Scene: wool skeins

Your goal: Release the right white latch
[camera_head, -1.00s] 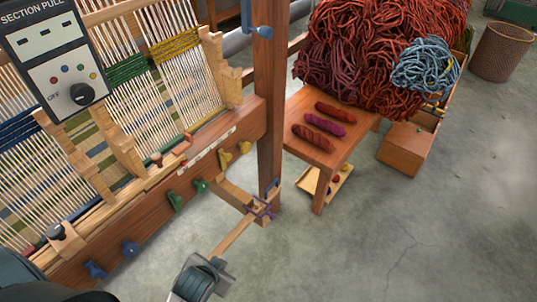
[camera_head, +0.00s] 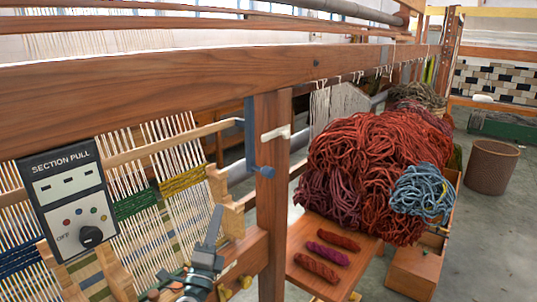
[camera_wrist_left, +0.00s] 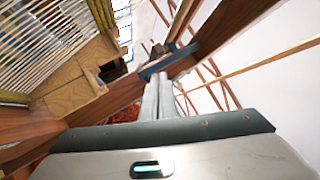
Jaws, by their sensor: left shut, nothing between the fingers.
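A white latch (camera_head: 276,133) sits on the upright wooden post (camera_head: 272,210), just under the thick top beam. A long blue lever (camera_head: 250,135) hangs left of it, its knob at the post's left edge. My left gripper (camera_head: 217,213) is shut and empty, pointing up, below and left of the latch and apart from it in the picture. In the left wrist view, the closed fingers (camera_wrist_left: 160,95) point towards a blue bar (camera_wrist_left: 168,65) crossing wood. I cannot make out the white latch there. My right gripper is not in view.
The loom's top beam (camera_head: 170,60) crosses above. A control box (camera_head: 66,200) with a dial hangs at the left, before the warp threads. Right of the post are a small table (camera_head: 360,262) with several skeins and a large red wool heap (camera_head: 375,165). Open floor lies at the far right.

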